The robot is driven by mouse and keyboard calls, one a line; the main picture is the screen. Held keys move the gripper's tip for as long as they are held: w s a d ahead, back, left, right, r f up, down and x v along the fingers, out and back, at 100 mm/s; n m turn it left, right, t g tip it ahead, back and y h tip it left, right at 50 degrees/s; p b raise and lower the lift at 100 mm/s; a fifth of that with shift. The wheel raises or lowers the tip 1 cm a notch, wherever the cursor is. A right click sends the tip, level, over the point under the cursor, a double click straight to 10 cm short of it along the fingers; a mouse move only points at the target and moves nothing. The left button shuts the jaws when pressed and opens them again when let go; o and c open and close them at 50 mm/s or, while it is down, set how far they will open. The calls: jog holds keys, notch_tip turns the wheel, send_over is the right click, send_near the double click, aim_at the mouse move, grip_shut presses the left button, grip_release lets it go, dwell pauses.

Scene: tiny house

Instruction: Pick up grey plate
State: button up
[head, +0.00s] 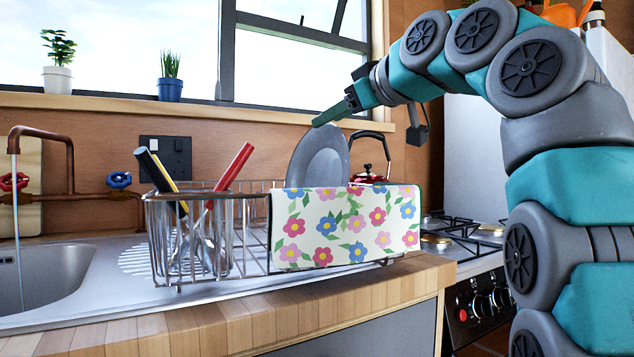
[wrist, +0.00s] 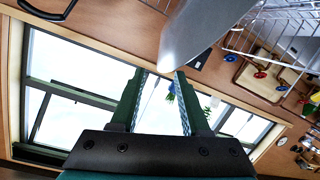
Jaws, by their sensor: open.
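The grey plate (head: 320,160) stands on edge, tilted, in the wire dish rack (head: 160,230), its lower part hidden behind a flowered cloth. My gripper (head: 317,123) is at the plate's upper rim, reaching in from the upper right. In the wrist view the plate (wrist: 200,28) comes down from the top, and its rim ends near the tips of my gripper (wrist: 161,73). The two fingers are apart, one on each side of the rim's end. I cannot tell whether either finger touches the plate.
The flowered cloth (head: 345,227) hangs over the rack's front. Utensils with red and black handles (head: 235,167) stand in the rack's left part. A red kettle (head: 370,176) is behind the plate. The sink (head: 50,275) is left, the stove (head: 465,235) right. Potted plants (head: 170,88) line the windowsill.

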jog(key=x, duration=0.4)
jog(key=shift+w+f+p, duration=0.15)
jog(key=shift+f+p, duration=0.1)
jog(key=shift+p, duration=0.05)
grip_shut()
dwell(1.1)
